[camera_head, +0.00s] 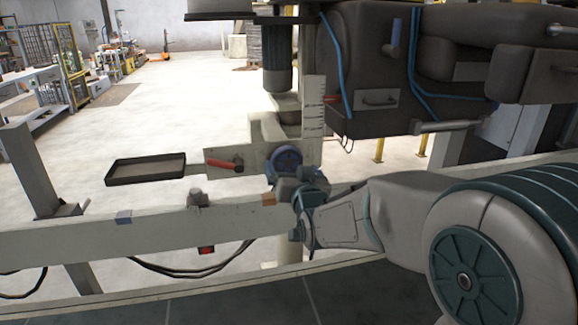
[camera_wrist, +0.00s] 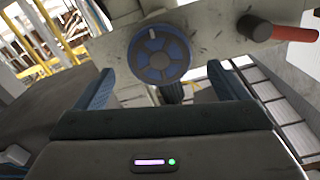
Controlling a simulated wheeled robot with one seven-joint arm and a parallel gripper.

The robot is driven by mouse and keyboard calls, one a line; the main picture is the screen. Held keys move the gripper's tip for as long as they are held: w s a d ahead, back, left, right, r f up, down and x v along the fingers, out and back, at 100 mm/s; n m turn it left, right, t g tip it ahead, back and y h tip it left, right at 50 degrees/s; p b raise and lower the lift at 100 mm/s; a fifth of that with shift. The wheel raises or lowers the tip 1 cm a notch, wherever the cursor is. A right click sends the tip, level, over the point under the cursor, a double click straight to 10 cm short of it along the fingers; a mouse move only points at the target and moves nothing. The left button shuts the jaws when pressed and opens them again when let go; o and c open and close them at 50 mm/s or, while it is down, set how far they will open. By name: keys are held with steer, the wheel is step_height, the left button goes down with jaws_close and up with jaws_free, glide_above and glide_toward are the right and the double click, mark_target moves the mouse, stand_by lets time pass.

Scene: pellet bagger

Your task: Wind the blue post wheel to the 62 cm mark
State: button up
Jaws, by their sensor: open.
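The blue post wheel (camera_head: 286,160) is a small spoked handwheel on the pale plate of the post. In the wrist view the wheel (camera_wrist: 160,55) shows face-on, with a pale mark at its upper left. My gripper (camera_wrist: 155,90) is open, its two blue fingers on either side of the view and the wheel beyond and between them; I cannot tell if they touch it. In the head view my wrist is just below the wheel and hides the fingers. The post scale (camera_head: 314,105) has dark tick marks; its numbers are too small to read.
A red lever (camera_head: 222,164) sticks out left of the wheel, and it also shows in the wrist view (camera_wrist: 280,33). A dark shallow tray (camera_head: 146,169) stands further left. A pale beam (camera_head: 150,232) runs below. Dark machine housing with blue hoses (camera_head: 375,70) hangs at upper right.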

mark_target(288, 162)
steer(key=shift+x, duration=2)
steer(key=shift+c, duration=0.3)
steer(key=c, duration=0.9)
steer(key=shift+b, duration=0.35)
